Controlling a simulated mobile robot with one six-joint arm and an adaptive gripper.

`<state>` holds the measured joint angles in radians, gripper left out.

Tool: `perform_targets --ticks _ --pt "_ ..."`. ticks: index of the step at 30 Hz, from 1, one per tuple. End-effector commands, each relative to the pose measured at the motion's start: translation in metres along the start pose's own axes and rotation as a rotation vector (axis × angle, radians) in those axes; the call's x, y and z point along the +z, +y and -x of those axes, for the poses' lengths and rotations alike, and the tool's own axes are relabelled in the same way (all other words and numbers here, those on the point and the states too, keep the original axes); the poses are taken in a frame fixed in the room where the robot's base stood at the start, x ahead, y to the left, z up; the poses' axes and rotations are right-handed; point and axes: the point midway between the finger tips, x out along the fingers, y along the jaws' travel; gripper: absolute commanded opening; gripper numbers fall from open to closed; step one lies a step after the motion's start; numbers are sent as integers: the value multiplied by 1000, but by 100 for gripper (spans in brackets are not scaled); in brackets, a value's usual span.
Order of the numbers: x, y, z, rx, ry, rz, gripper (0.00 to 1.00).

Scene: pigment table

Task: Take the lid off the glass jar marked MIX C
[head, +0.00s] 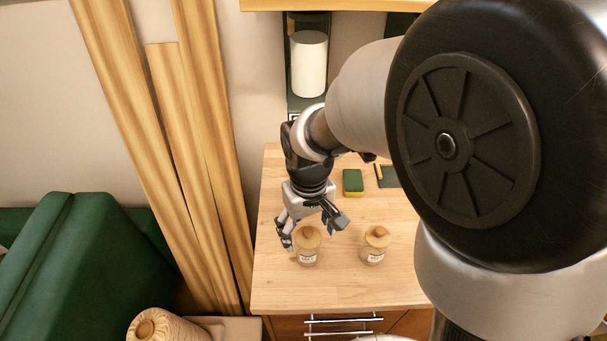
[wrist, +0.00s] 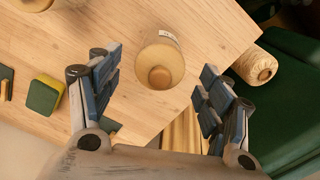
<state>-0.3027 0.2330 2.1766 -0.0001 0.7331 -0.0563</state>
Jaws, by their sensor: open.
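Two glass jars with round knobbed wooden lids stand upright on the wooden table. The left jar (head: 307,257) has its lid (head: 305,237) on, and the right jar (head: 373,256) has its lid (head: 378,236) on. Both have white labels too small to read, so I cannot tell which is MIX C. My gripper (head: 314,229) is open and empty, just above and behind the left jar. In the wrist view my gripper (wrist: 160,75) has a lid (wrist: 160,50) between its spread fingers, apart from both. The other lid (wrist: 30,3) is cut off at the top left.
A green and yellow sponge (head: 353,182) lies at the back of the table (head: 330,290), beside a dark flat item (head: 388,177). Tall wooden planks (head: 195,150) lean left of the table. A white cylinder (head: 309,65) stands behind. The table front is clear.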

Motion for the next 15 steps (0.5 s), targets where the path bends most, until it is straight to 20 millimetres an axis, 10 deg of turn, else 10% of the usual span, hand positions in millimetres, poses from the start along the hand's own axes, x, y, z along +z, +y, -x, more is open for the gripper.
perform_targets --ticks 15 --pt "0 0 -7 0 1 0 56"
